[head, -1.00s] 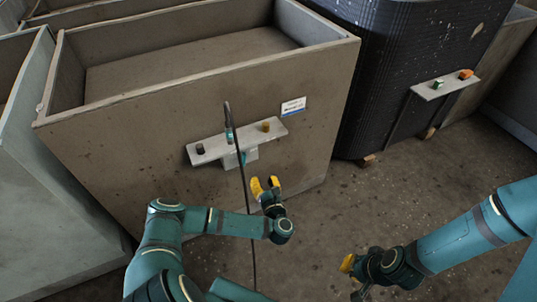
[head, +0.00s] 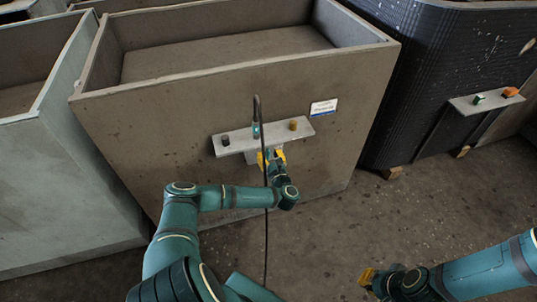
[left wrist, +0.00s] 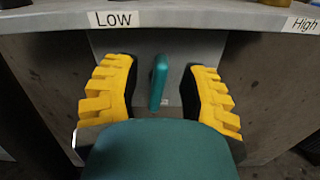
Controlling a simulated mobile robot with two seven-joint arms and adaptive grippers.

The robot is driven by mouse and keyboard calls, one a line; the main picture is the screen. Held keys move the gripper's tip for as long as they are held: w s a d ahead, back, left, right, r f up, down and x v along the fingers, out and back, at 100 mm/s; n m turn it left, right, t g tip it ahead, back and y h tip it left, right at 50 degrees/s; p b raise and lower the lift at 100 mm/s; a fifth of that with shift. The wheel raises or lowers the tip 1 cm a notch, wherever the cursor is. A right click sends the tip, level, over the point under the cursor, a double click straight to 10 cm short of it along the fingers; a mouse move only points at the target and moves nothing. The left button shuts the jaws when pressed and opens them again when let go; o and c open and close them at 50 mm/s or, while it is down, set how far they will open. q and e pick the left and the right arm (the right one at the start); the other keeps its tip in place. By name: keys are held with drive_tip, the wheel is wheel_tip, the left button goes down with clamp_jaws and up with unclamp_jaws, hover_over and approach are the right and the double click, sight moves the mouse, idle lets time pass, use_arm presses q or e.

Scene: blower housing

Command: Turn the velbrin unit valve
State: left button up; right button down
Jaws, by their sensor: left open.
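A teal valve handle (left wrist: 158,82) stands upright on a grey plate under the shelf edge, in the left wrist view. My left gripper (left wrist: 157,68) is open, with one yellow finger on each side of the handle and a gap to both. In the head view my left gripper (head: 271,157) is just below the grey shelf (head: 240,141) on the brown bin, and the handle is hidden there. A white label (head: 323,107) is on the bin, too small to read. My right gripper (head: 368,277) is low at the right, away from the bin; its opening is unclear.
A black ribbed housing (head: 440,75) stands right. Floor between is clear.

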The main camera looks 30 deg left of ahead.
use_arm(q)
drive_tip(key=shift+w+a, duration=0.45)
drive_tip(key=shift+a, duration=0.1)
drive_tip(key=shift+c, duration=0.4)
clamp_jaws()
